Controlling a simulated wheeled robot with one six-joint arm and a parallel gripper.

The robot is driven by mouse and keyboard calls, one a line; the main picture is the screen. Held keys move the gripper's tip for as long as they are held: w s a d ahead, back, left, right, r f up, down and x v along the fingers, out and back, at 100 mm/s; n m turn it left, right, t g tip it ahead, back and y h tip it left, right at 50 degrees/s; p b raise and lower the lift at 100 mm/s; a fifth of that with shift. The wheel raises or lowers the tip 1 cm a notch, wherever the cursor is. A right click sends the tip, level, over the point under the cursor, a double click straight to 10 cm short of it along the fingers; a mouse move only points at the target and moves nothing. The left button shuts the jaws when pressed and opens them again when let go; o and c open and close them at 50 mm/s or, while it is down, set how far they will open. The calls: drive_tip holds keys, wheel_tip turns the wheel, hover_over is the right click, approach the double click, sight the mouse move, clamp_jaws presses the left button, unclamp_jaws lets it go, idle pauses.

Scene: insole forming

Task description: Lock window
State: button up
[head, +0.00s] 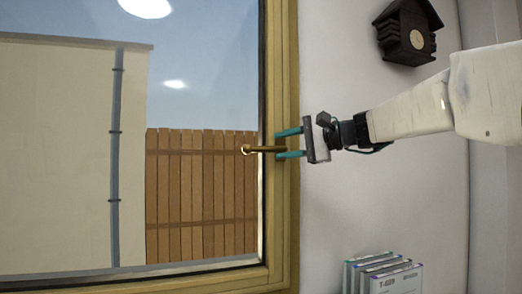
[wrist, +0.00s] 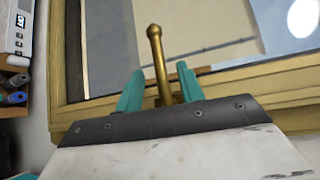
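A brass window handle (head: 262,149) sits on the right side of the yellowish wooden window frame (head: 283,215) and points left, level, over the glass. My gripper (head: 289,144) comes from the right with its teal fingers open, one above and one below the handle. In the wrist view the handle (wrist: 158,62) stands between the fingers of my gripper (wrist: 159,90), with a gap visible on each side. The handle's base is partly hidden behind my gripper's dark front bar. The window looks closed in its frame.
A dark cuckoo clock (head: 408,32) hangs on the wall at upper right. Several upright boxes or books (head: 385,275) stand below my arm. In the wrist view, a device with a display (wrist: 20,25) and rolls (wrist: 14,90) are at far left. The wall right of the window is otherwise bare.

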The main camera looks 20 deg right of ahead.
sight(268, 148)
drive_tip(key=x, duration=0.6)
drive_tip(key=shift+a+f, duration=0.1)
drive_tip(key=shift+a, duration=0.05)
clamp_jaws()
